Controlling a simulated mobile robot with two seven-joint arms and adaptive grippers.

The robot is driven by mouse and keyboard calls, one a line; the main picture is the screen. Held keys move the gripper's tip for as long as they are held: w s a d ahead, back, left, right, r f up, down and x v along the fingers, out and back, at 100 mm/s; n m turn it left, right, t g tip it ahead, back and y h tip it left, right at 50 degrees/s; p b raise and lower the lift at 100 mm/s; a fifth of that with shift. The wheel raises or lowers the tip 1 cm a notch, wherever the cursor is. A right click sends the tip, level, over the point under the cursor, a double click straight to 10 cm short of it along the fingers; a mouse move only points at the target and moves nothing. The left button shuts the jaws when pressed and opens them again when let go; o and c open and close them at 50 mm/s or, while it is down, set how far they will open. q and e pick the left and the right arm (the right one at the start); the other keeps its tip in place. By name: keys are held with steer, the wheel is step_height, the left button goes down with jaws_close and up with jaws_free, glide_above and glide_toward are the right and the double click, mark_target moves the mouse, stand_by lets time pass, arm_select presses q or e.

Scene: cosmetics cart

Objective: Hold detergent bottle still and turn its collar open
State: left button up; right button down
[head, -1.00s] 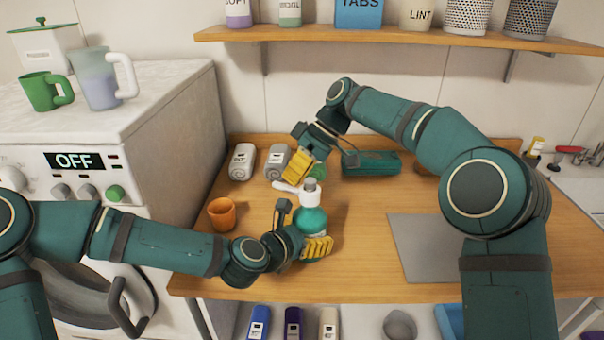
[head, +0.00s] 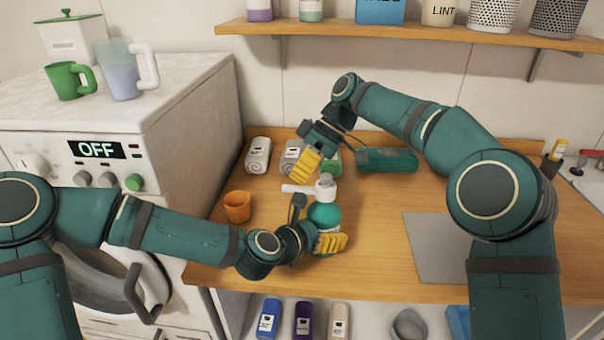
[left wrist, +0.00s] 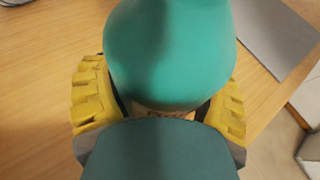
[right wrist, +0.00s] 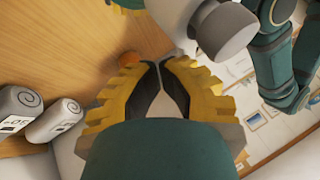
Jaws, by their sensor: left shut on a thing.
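The detergent bottle (head: 324,215) is teal and upright on the wooden counter, with a white collar and pump head (head: 325,190) whose nozzle points left. The bottle's teal body fills the space between the fingers in the left wrist view (left wrist: 170,50). My left gripper (head: 330,243) is shut around its lower body. My right gripper (head: 306,166) is above and behind the pump head, apart from it. In the right wrist view its fingertips (right wrist: 162,65) are nearly together with nothing between them, and the white pump head (right wrist: 222,32) is beyond them at upper right.
An orange cup (head: 237,206) stands left of the bottle. Grey bottles (head: 258,155) and a teal case (head: 387,160) are at the back. A grey mat (head: 435,245) lies at right. The washing machine (head: 120,140) is at left; a shelf (head: 400,34) hangs above. The counter right of the bottle is clear.

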arm_select(q)
steer(key=shift+r, duration=0.1)
stand_by(0.3)
arm_select(e)
steer(key=d+v, duration=0.1)
steer(key=v, duration=0.7)
steer(key=shift+s+f, duration=0.15)
steer(key=shift+f, duration=0.05)
stand_by(0.4)
steer(key=shift+d, duration=0.1)
arm_select(q)
steer(key=o, duration=1.2)
steer(key=shift+c, duration=0.2)
